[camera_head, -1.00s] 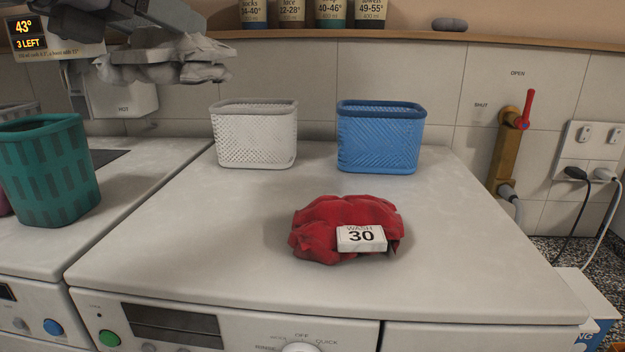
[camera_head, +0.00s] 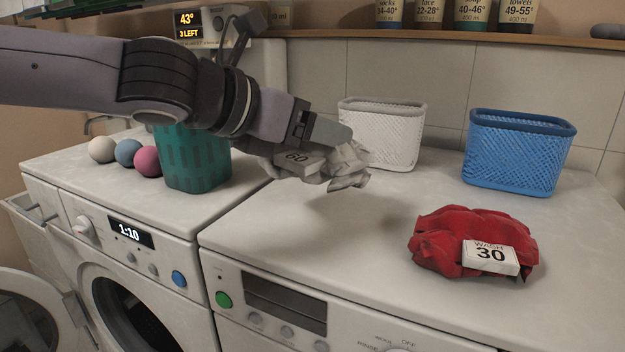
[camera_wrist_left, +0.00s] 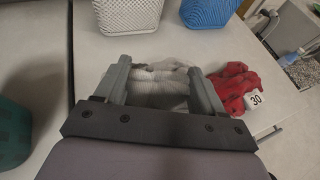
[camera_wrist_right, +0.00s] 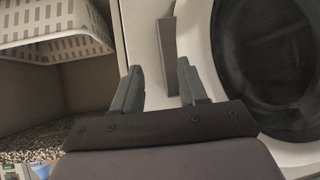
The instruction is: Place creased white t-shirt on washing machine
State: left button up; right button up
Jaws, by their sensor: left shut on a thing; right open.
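The creased white t-shirt (camera_head: 348,166) is a crumpled bundle with a tag reading 60. My left gripper (camera_head: 325,150) is shut on it and holds it above the washing machine top (camera_head: 330,235), left of the red cloth. In the left wrist view the white bundle (camera_wrist_left: 160,84) sits between the two fingers. My right gripper (camera_wrist_right: 160,85) is open and empty in the right wrist view, low in front of a round machine door (camera_wrist_right: 265,60). It is out of the head view.
A red cloth tagged 30 (camera_head: 445,243) lies on the top at right. White (camera_head: 385,135) and blue (camera_head: 520,150) baskets stand at the back. A teal basket (camera_head: 190,160) and several balls (camera_head: 128,153) stand on the left machine. The top's front middle is clear.

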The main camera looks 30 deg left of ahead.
pick_arm(q)
jog(key=shift+f+b, duration=1.5)
jog(key=shift+f, duration=1.9)
jog(key=shift+f, duration=0.15)
jog(key=o, duration=1.1)
